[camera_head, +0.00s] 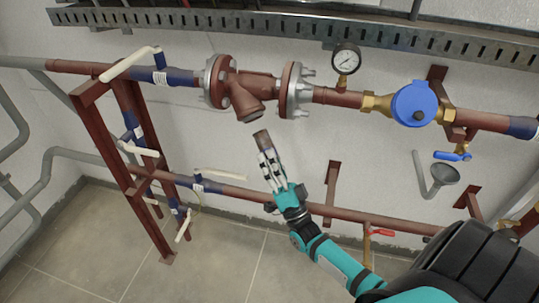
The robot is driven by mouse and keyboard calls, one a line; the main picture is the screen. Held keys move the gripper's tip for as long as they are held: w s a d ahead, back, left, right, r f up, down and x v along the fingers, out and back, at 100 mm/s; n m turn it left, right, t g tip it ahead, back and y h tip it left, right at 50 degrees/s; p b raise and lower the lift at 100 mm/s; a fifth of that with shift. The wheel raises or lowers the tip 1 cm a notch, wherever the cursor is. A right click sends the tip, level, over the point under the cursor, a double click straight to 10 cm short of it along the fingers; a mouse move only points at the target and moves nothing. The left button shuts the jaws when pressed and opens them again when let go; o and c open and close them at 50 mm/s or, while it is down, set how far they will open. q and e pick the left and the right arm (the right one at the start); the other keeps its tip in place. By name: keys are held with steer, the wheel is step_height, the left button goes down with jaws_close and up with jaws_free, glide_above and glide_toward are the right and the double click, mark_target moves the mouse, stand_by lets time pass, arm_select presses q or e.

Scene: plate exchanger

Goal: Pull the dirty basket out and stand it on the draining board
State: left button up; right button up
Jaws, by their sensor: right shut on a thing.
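My right gripper (269,166) comes in from the lower right and is shut on a brown cylinder, the dirty basket (262,140). The basket's free end points up toward the open slanted branch (247,110) of the red-brown strainer body (238,88). The basket looks clear of the branch, a short gap below it. The gripper's fingers cover the basket's lower part. No draining board is in view. My left gripper is not in view.
A pressure gauge (346,59) and a blue round meter (414,103) sit on the upper pipe to the right. A lower pipe (345,212) runs behind my right arm. A red steel frame (120,170) stands at left. A grey funnel (445,174) hangs at right.

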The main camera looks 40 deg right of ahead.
steer(key=b+v, duration=0.1)
steer(key=v, duration=0.4)
stand_by(0.4)
